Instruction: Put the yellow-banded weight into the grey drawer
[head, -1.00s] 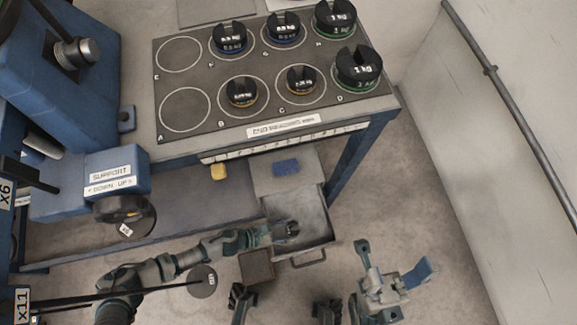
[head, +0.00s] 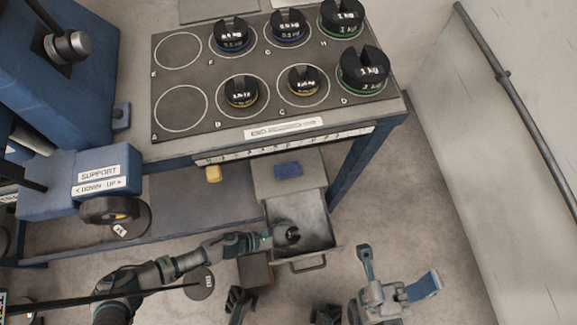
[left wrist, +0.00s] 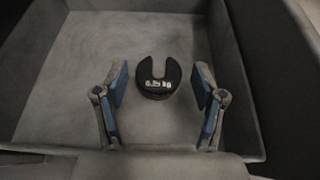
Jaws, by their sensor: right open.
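A dark slotted weight (head: 293,234) lies in the open grey drawer (head: 318,228). In the left wrist view the same weight (left wrist: 157,79) is on the drawer floor, its slot facing away; its band colour is hard to make out. My left gripper (head: 268,241) is at the drawer's left side. In the left wrist view its fingers (left wrist: 160,92) are open, apart on both sides of the weight and not touching it. Two yellow-banded weights (head: 241,93) (head: 303,81) sit in the front row of the bench mat. My right gripper (head: 396,275) is open and empty, right of the drawer.
Blue- and green-banded weights (head: 362,70) stand on the mat (head: 210,122). A blue block (head: 287,169) and a yellow object (head: 213,174) are under the bench edge. A brown box (head: 255,270) is left of the drawer handle. A blue machine (head: 70,175) stands left.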

